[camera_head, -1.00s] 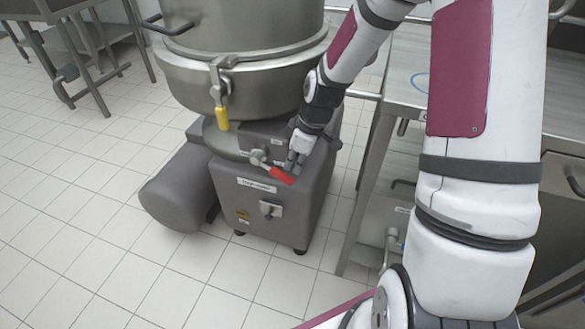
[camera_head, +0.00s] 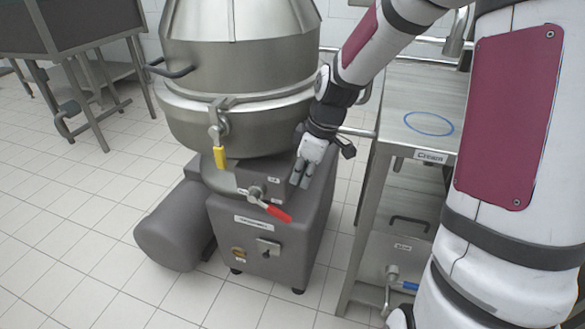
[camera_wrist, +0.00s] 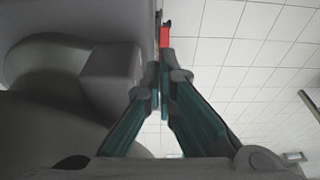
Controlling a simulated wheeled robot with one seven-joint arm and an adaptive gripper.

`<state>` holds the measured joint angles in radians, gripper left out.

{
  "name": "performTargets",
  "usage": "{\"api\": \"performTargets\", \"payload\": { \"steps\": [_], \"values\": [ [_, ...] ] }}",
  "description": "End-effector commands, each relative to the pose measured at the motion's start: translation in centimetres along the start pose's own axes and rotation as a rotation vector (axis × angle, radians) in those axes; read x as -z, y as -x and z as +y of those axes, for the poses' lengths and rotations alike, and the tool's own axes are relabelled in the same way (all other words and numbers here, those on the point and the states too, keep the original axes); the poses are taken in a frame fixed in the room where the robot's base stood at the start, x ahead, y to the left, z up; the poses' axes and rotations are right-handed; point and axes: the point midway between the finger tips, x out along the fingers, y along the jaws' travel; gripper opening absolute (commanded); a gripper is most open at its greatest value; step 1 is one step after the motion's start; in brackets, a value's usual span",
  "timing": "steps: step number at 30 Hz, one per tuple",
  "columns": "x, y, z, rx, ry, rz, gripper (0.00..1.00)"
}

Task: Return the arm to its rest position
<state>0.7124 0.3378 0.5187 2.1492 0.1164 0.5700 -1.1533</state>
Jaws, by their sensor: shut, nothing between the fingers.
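My gripper (camera_head: 300,181) is in front of the grey cup filler machine (camera_head: 290,235), just right of and above its red-handled lever (camera_head: 277,212). In the wrist view the fingers of my gripper (camera_wrist: 158,75) come together at the tips, with nothing between them. The red handle (camera_wrist: 164,37) shows just beyond the tips there. In the head view a gap shows between the gripper and the red handle. My arm reaches in from the right side of the picture.
A steel hopper (camera_head: 240,60) with a yellow-handled lever (camera_head: 220,157) tops the machine. A steel table (camera_head: 390,85) with a blue ring (camera_head: 429,124) stands at right. A steel sink stand (camera_head: 85,25) is at back left. The tiled floor (camera_head: 60,230) at left is clear.

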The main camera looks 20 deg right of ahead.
Motion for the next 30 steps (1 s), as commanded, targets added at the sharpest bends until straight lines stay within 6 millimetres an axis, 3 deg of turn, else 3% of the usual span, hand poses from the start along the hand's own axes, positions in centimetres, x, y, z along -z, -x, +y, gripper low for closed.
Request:
{"api": "performTargets", "payload": {
  "steps": [7,11,20,30],
  "values": [
    [0.0,0.4,-0.4,-0.001,-0.005,-0.009,0.00],
    [-0.2,2.2,-2.2,-0.009,-0.044,-0.054,0.00],
    [-2.3,9.7,-10.9,-0.064,-0.279,-0.198,0.00],
    [-7.4,16.2,-21.1,-0.129,-0.601,-0.247,0.00]
  ]
}}
